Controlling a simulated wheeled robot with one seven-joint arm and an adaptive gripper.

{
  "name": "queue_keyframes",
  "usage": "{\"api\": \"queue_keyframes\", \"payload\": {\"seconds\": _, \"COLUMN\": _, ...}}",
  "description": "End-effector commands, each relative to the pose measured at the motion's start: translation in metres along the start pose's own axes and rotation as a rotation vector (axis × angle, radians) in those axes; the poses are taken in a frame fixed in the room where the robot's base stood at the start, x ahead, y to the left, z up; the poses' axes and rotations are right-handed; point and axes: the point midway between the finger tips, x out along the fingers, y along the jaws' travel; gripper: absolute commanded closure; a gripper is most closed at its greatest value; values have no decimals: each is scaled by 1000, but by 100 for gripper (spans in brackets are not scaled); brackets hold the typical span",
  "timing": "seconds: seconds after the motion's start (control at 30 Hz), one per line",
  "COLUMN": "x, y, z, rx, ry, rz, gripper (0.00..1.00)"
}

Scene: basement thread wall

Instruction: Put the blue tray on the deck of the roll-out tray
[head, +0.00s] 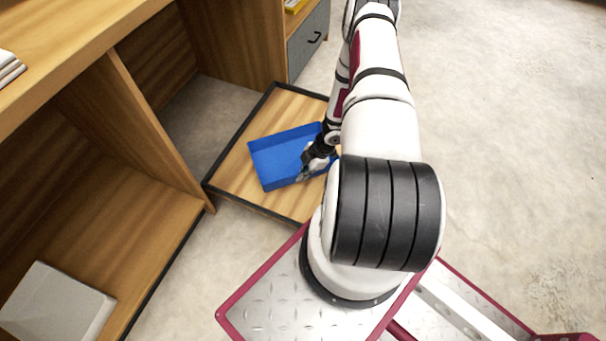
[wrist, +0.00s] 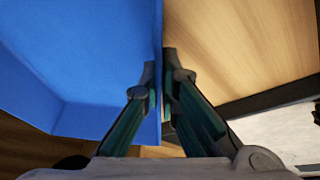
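The blue tray (head: 275,160) is a shallow open box, empty, upright and over the wooden deck of the roll-out tray (head: 234,174). I cannot tell whether its base touches the deck or sits slightly above it. My gripper (head: 312,165) is at the blue tray's right side, and my arm hides part of that side. In the wrist view, the fingers (wrist: 161,72) close on the thin wall of the blue tray (wrist: 80,60), one finger on each side. The light wooden deck (wrist: 230,45) shows to the right of that wall.
The roll-out tray has a dark raised rim (head: 238,134) and stands on the concrete floor beside a wooden desk (head: 150,130). A grey drawer (head: 308,40) is behind it. A white box (head: 58,305) sits on a low shelf at lower left. The floor at right is clear.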

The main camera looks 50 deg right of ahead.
Motion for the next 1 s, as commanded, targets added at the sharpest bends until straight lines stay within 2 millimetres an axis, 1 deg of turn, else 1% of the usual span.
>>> {"api": "queue_keyframes", "payload": {"seconds": 0.1, "x": 4, "y": 0, "z": 1, "rx": -1, "ry": 0, "rz": 0, "gripper": 100}}
{"api": "queue_keyframes", "payload": {"seconds": 0.13, "x": 3, "y": 0, "z": 1, "rx": 0, "ry": 0, "rz": 0, "gripper": 90}}
{"api": "queue_keyframes", "payload": {"seconds": 0.2, "x": 2, "y": 0, "z": 1, "rx": 0, "ry": 0, "rz": 0, "gripper": 75}}
{"api": "queue_keyframes", "payload": {"seconds": 0.5, "x": 2, "y": 0, "z": 1, "rx": 0, "ry": 0, "rz": 0, "gripper": 75}}
{"api": "queue_keyframes", "payload": {"seconds": 0.63, "x": -3, "y": 0, "z": -1, "rx": 0, "ry": 0, "rz": 0, "gripper": 75}}
{"api": "queue_keyframes", "payload": {"seconds": 0.77, "x": -24, "y": 1, "z": -1, "rx": -1, "ry": -1, "rz": 0, "gripper": 75}}
{"api": "queue_keyframes", "payload": {"seconds": 1.0, "x": -76, "y": 1, "z": -1, "rx": -1, "ry": -2, "rz": 0, "gripper": 75}}
